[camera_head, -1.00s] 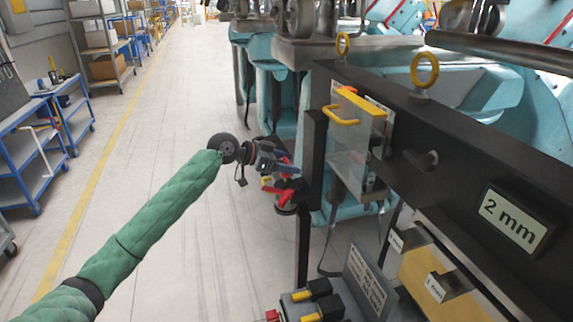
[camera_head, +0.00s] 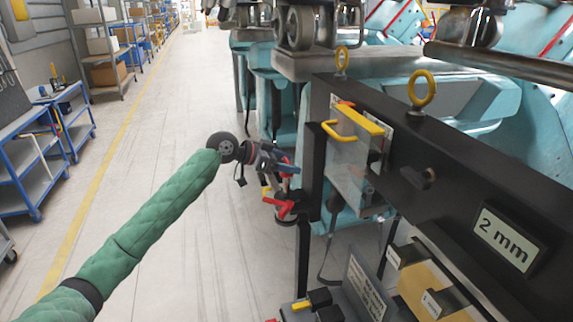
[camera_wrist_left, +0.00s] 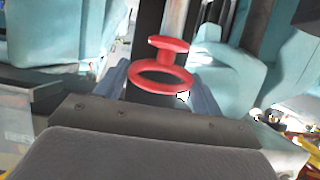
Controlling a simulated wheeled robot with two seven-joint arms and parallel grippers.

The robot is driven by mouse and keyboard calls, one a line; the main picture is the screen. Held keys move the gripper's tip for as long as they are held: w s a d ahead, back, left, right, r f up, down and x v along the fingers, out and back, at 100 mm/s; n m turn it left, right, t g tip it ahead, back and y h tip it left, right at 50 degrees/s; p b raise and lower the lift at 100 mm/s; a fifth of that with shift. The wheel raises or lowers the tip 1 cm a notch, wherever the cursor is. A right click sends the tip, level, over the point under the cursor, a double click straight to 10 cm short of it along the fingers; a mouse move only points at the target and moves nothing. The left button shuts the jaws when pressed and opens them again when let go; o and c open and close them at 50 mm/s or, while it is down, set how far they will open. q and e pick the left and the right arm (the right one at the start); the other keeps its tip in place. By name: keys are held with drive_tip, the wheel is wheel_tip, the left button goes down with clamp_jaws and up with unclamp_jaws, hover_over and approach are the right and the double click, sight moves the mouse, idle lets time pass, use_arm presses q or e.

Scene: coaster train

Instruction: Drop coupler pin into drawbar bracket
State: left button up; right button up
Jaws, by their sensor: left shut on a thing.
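My left gripper (camera_head: 286,166), at the end of the green-sleeved arm, is in front of the black frame at mid picture. In the left wrist view its two blue fingers (camera_wrist_left: 163,88) stand either side of a red part with a round knob and a wider ring, which I take for the coupler pin (camera_wrist_left: 168,48). The gripper is shut on it. In the head view a small red bit of the pin (camera_head: 287,175) shows at the fingers. A round dark fitting with a red lever (camera_head: 283,207) sits just below; I cannot tell whether it is the drawbar bracket. The pin's lower end is hidden. My right gripper is out of view.
The black frame (camera_head: 430,170) with yellow eye bolts and a "2 mm" sign (camera_head: 505,238) fills the right. A clear guard with a yellow handle (camera_head: 345,131) stands close right of the gripper. The floor to the left is open, up to blue shelves (camera_head: 38,165).

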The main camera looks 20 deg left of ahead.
use_arm(q)
drive_tip(key=shift+r+p, duration=1.05)
drive_tip(key=shift+r, duration=1.4)
